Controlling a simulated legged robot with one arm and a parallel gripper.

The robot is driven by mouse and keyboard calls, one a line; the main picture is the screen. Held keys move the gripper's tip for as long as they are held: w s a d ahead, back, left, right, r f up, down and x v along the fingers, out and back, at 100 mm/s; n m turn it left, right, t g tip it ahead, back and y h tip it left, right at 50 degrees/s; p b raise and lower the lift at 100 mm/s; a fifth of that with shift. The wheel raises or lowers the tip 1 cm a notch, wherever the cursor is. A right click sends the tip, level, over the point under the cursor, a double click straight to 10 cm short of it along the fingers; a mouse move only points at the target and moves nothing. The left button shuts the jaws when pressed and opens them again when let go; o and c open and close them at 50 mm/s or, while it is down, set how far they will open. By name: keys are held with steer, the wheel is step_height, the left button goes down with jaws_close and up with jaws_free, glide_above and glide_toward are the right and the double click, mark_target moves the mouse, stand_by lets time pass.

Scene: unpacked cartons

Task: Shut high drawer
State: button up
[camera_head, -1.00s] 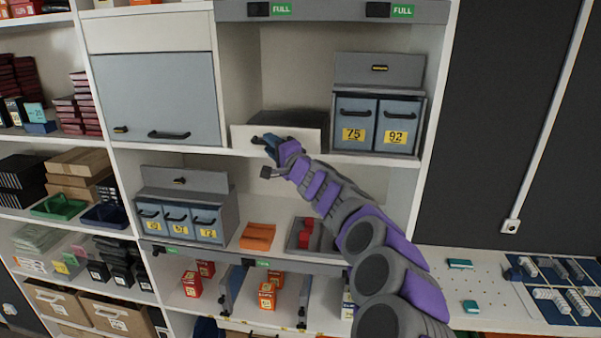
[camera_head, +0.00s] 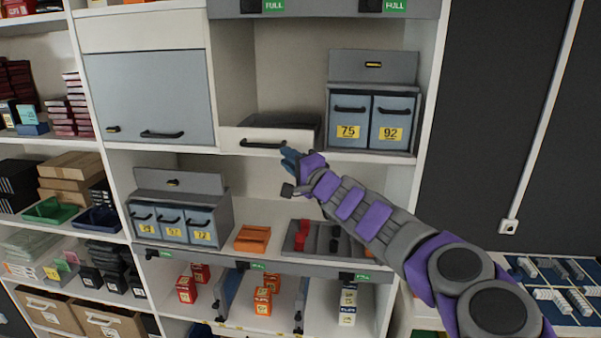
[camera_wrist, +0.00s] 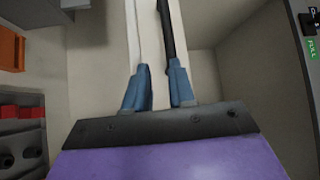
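The high drawer has a white front (camera_head: 232,138) with a black handle (camera_head: 264,144). It sits on the upper shelf, and its dark upper rim and inside (camera_head: 290,121) show behind the front, so it looks partly open. My gripper (camera_head: 290,157) is just below and in front of the drawer's right end, off the handle. In the wrist view, the blue fingers (camera_wrist: 158,72) are apart, with a white strip and a dark bar beyond them. I cannot tell from this whether they touch the drawer.
A grey two-drawer unit (camera_head: 372,68) stands right of the drawer, and a closed blue-grey cabinet (camera_head: 150,95) is at left. Below are a small grey drawer unit (camera_head: 180,182), an orange tray (camera_head: 253,239) and a grey tray (camera_head: 298,243) with red items. The shelf edge lies close to my gripper.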

steer(key=b+v, duration=0.2)
steer(key=v, duration=0.3)
steer(key=shift+s+r, duration=0.15)
steer(key=shift+a, duration=0.1)
steer(key=shift+c, duration=0.4)
